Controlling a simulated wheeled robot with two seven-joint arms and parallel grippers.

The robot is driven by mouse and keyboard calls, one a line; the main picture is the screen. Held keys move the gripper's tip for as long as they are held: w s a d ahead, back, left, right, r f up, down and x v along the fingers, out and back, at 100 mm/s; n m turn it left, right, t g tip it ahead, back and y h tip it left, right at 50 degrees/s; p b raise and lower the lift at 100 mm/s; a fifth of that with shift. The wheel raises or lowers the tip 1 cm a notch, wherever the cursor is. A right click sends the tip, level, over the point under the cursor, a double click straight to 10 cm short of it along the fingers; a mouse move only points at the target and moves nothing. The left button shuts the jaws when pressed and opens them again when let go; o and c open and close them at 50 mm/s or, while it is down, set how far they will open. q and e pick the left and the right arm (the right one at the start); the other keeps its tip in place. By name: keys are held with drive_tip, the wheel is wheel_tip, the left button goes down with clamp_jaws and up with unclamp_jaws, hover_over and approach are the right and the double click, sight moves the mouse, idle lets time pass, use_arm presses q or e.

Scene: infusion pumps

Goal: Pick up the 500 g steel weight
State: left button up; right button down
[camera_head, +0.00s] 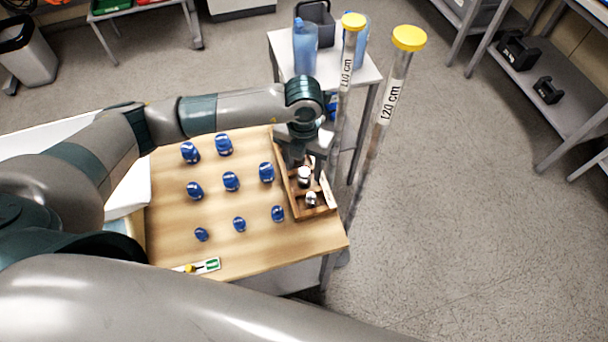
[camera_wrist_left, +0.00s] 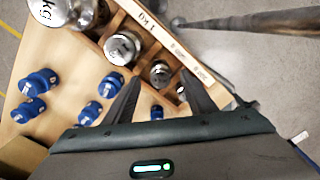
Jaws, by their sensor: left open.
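Steel knob weights stand in a wooden box (camera_head: 325,192) at the table's right edge. In the left wrist view, a mid-sized steel weight (camera_wrist_left: 160,72) stands in its compartment beside the rim marking that seems to read 500 g; the print is small. My left gripper (camera_wrist_left: 162,84) is open and empty, its fingers pointing down at the box, with this weight between the fingertips in the picture; contact cannot be told. In the head view, the left gripper (camera_head: 303,160) is over the box and hides part of its contents. My right gripper is out of view.
A larger steel weight (camera_wrist_left: 122,47) and a big one marked kg (camera_wrist_left: 58,10) stand farther along the box. Several blue weights (camera_head: 231,181) stand on the wooden table (camera_head: 175,235). Two tall tubes with yellow caps (camera_head: 409,38) rise close to the right of my arm.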

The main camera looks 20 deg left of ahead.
use_arm(q)
drive_tip(key=shift+f, duration=1.4)
clamp_jaws()
